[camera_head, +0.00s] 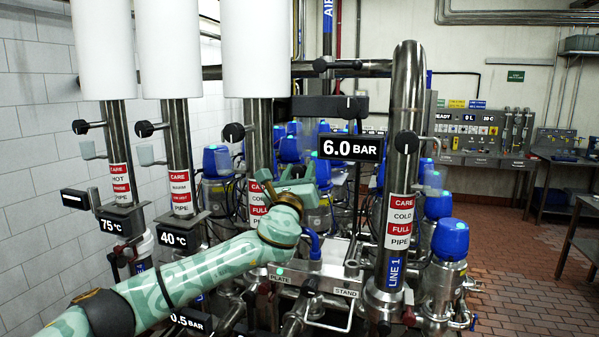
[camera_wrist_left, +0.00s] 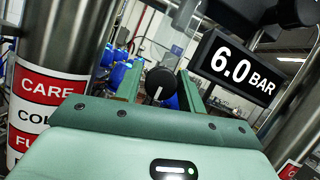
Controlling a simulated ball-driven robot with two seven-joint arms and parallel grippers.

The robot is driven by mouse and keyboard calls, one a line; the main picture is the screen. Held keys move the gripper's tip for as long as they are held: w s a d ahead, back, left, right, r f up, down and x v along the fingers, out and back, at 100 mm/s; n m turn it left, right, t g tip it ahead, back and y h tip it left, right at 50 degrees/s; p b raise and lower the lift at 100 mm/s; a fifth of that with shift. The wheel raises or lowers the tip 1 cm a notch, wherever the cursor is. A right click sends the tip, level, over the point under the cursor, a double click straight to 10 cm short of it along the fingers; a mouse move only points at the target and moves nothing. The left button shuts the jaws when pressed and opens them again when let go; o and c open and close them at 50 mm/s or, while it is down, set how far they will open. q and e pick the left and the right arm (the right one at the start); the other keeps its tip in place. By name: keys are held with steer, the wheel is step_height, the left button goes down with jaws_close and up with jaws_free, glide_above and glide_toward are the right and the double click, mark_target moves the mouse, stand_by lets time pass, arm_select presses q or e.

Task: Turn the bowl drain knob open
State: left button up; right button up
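My left gripper (camera_head: 290,180) is at the end of my green patterned arm in the head view, in front of the third pipe. In the left wrist view its two green fingers stand apart with a gap between them. A black round knob with a white mark (camera_wrist_left: 160,84) shows in that gap, beyond the fingers; I cannot tell its distance, and no contact shows. No bowl drain label is readable, so I cannot tell whether this is the bowl drain knob. My right gripper is not in view.
A 6.0 BAR sign (camera_head: 350,147) hangs right of the gripper. A steel pipe (camera_head: 408,85) with a black knob (camera_head: 406,142) stands further right. Several blue-capped valves (camera_head: 448,236) crowd behind and below. Brick floor (camera_head: 525,290) is open at the right.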

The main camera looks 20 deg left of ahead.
arm_select(q)
steer(key=shift+c, duration=0.3)
steer(key=c, duration=0.6)
steer(key=shift+c, duration=0.2)
